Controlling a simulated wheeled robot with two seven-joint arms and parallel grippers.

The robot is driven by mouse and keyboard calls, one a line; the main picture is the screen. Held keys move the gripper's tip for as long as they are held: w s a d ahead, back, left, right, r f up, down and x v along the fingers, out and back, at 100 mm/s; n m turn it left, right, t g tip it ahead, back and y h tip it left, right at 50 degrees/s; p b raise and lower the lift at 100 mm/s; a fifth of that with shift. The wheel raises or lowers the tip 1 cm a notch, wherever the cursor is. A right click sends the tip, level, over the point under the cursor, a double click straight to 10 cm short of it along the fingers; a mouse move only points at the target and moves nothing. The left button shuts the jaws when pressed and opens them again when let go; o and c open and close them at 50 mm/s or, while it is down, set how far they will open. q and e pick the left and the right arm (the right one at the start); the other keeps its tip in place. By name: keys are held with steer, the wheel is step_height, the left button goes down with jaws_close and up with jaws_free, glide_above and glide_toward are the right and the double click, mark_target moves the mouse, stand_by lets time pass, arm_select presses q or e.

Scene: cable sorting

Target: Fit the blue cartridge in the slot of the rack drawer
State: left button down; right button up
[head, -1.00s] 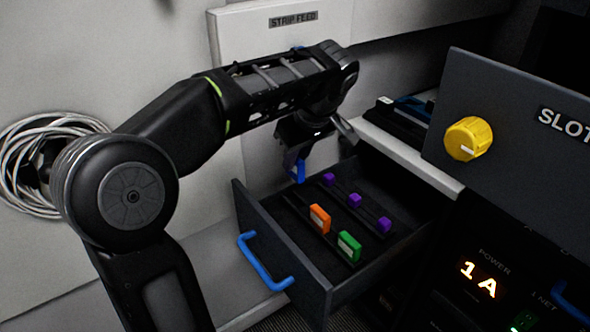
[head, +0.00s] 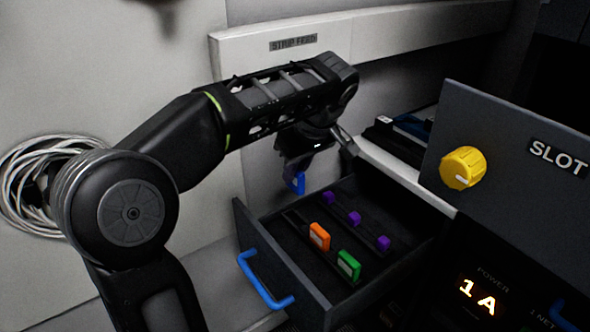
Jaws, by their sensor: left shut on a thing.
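The rack drawer (head: 285,262) is pulled open, with a blue handle (head: 262,285) on its front. Inside it, an orange cartridge (head: 319,237) and a green cartridge (head: 348,264) stand in a row. Several small purple blocks (head: 355,218) form a second row behind them. My left gripper (head: 299,178) is above the drawer's back left part, shut on the blue cartridge (head: 298,184). The cartridge hangs below the fingers, apart from the drawer, and is partly hidden by the gripper. The slot itself is hard to make out in the dark drawer. My right gripper is not in view.
A grey panel marked SLOT with a yellow knob (head: 461,168) stands at the right. A pale ledge (head: 405,172) with dark items runs beside the drawer. A coiled cable (head: 28,190) hangs on the left wall. A STRIP FEED box (head: 290,52) is behind the arm.

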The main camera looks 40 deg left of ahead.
arm_select(q)
steer(key=shift+r+p, duration=1.4)
steer(key=shift+r, duration=0.2)
